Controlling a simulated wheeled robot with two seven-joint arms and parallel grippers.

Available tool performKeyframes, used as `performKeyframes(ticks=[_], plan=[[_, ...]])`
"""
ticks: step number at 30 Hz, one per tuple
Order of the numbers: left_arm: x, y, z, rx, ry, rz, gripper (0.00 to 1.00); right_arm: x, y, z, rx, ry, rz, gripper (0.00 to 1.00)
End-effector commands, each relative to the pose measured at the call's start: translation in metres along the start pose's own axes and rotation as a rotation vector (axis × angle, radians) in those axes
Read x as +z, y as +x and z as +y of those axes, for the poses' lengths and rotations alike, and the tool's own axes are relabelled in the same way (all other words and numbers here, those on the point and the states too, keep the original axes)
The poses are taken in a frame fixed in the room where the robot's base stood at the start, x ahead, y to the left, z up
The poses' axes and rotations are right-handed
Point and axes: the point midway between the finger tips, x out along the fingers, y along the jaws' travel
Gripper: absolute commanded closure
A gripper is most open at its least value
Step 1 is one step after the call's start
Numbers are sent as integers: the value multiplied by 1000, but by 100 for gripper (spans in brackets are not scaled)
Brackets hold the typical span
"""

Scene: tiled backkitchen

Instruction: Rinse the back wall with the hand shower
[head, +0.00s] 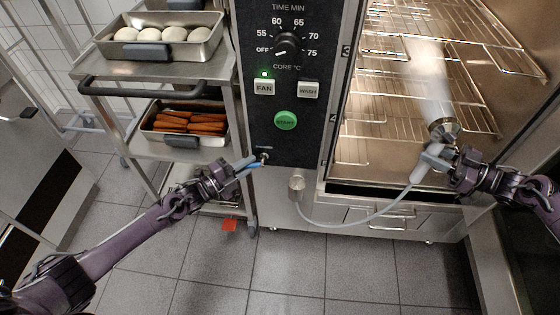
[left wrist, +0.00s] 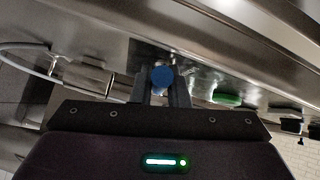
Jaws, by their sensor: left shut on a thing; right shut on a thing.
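My right gripper (head: 447,160) is shut on the grey hand shower (head: 429,163) at the oven's open front. The metal shower head points into the chamber, and a pale, misty spray (head: 428,75) fans out from it toward the back wall (head: 400,22). Racks cross in front of that wall, and the spray blurs part of it. My left gripper (head: 250,165) is shut on a small blue-handled tap (head: 258,166) low on the control panel. In the left wrist view the tap's round blue end (left wrist: 161,77) sits between the fingers.
A pale hose (head: 350,225) loops from a fitting under the panel to the hand shower. Wire racks (head: 400,60) fill the chamber. A trolley (head: 165,70) with trays of dough and carrots stands close left.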

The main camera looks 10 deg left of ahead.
Motion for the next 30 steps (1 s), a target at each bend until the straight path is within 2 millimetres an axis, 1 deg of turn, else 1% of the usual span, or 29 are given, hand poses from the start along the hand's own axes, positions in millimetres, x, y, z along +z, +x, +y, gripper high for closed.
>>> performKeyframes(ticks=[6,12,22,30], plan=[[0,3,11,-137,-142,36,100,-1,0,0,0,-2,2,100],[1,5,17,-244,-248,65,100,-1,0,0,0,-2,2,100],[3,8,22,-355,-352,91,100,-1,0,0,0,-2,2,100],[2,9,24,-402,-400,104,100,-1,0,0,0,-2,2,100]])
